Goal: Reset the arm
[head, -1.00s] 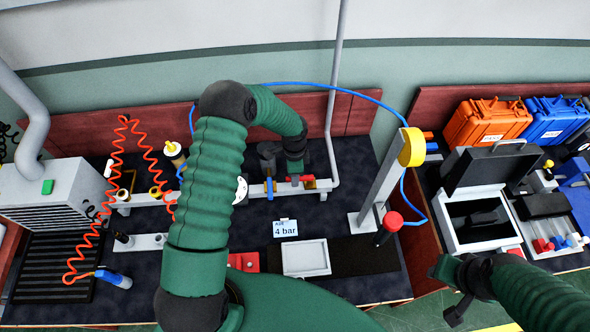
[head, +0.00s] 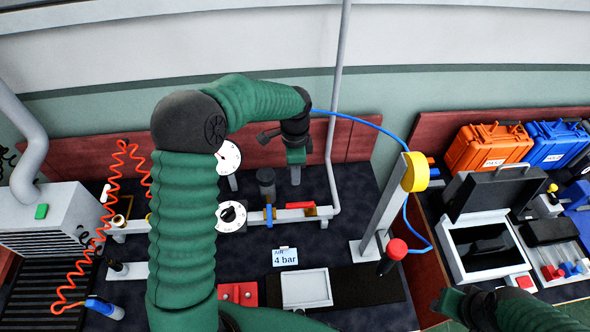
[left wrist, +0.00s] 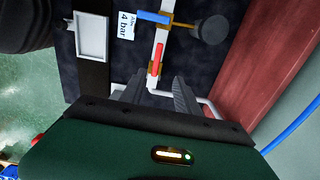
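My left gripper (head: 295,176) hangs from the green arm over the back of the dark bench. In the left wrist view its two grey fingers (left wrist: 157,95) are apart, with nothing held between them. A red valve handle (head: 300,206) lies along the pale pipe below the gripper, apart from it. The handle also shows beyond the fingertips in the wrist view (left wrist: 157,60). My right gripper (head: 452,302) is at the lower right, partly cut off; its fingers cannot be made out.
A blue valve handle (head: 268,216), two white gauges (head: 231,216), a "4 bar" tag (head: 285,257) and a white tray (head: 306,288) are on the bench. A grey post with a yellow top (head: 414,172) stands to the right. An open case (head: 490,250) is beyond it.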

